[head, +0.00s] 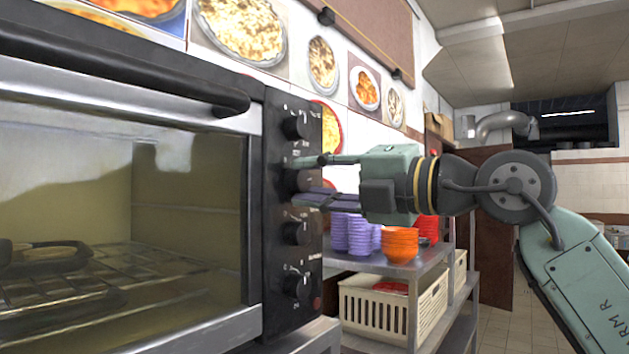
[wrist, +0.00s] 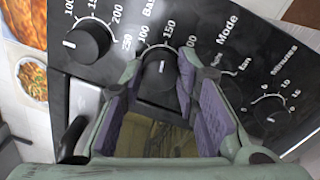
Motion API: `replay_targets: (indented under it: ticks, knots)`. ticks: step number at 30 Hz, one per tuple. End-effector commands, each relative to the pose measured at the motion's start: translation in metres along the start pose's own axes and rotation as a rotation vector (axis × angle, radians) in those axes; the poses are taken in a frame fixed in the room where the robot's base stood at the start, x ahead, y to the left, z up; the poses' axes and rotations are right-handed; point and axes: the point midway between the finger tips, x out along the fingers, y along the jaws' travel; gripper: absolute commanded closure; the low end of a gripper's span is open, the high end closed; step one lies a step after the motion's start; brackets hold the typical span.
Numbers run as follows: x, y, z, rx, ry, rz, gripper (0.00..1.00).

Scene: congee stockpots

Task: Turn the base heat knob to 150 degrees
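The base heat knob (wrist: 160,80) is a round black knob, second from the top on the oven's control panel. In the wrist view its white mark points up, roughly toward the printed 150; exact alignment is hard to judge. My gripper (wrist: 161,72) has its two purple-padded fingers on either side of this knob and appears shut on it, with no clear gap. In the head view my gripper (head: 312,179) reaches the panel from the right, and its fingers partly hide the knob.
The top knob (wrist: 88,41) is next to the held one, with its mark pointing left in the wrist view. The mode knob (head: 297,232) and minutes knob (head: 297,287) sit below. A steel shelf (head: 400,268) with purple and orange bowls stands behind my gripper.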

Motion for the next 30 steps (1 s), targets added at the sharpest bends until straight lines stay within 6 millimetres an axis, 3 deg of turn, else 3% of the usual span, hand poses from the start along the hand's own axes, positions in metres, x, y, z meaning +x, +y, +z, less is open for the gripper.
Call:
replay_targets:
  ticks: [9, 19, 23, 30]
  knots:
    - [0.0, 0.0, 0.0, 0.0, 0.0, 0.001, 0.51]
    - [-0.004, 0.0, 0.0, 0.0, -0.001, 0.001, 0.51]
    - [-0.02, 0.0, 0.001, 0.001, -0.002, 0.002, 0.51]
    - [-0.072, 0.0, 0.001, 0.0, -0.004, 0.001, 0.51]
